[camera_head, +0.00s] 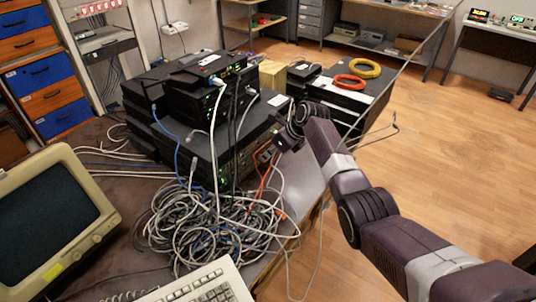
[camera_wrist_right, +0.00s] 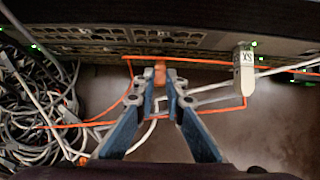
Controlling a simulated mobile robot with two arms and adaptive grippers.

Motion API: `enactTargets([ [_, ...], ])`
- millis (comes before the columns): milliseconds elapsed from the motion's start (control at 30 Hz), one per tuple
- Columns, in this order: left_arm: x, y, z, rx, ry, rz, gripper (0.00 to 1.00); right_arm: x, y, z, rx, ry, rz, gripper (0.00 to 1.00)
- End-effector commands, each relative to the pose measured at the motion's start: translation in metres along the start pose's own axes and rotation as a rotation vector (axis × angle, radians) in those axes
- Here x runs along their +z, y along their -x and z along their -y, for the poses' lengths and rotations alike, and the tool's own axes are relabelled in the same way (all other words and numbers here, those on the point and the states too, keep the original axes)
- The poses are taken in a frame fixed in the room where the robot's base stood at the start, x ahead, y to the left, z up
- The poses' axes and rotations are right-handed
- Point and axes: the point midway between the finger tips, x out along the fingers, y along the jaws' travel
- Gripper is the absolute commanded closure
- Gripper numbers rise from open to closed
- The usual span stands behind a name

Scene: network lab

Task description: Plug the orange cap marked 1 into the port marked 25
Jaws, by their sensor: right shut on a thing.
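My right gripper (camera_wrist_right: 160,90) is shut on a small orange cap (camera_wrist_right: 160,68), seen between the blue fingertips in the right wrist view. The cap is close to the front of a black network device (camera_wrist_right: 95,50) with rows of ports; whether it touches a port is not clear. I cannot read the number on the cap or find the port marked 25. In the head view my right gripper (camera_head: 272,150) is at the right front of the stacked black devices (camera_head: 205,135); the cap is too small to tell there. My left gripper is not in view.
A white plug (camera_wrist_right: 243,62) is seated at the device front, right of my gripper. Thin orange cables (camera_wrist_right: 105,121) run around my fingers. A tangle of grey cables (camera_head: 205,225) covers the table front. A monitor (camera_head: 50,220) and keyboard (camera_head: 205,285) stand nearby.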

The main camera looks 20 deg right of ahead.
Motion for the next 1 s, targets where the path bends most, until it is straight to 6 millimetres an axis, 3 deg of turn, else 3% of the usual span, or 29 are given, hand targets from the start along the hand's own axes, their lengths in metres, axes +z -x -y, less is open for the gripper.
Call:
enactTargets([
  [1000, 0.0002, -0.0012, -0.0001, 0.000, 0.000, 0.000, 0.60, 0.0077, -0.0049, -0.0001, 0.000, 0.000, 0.000, 1.00],
])
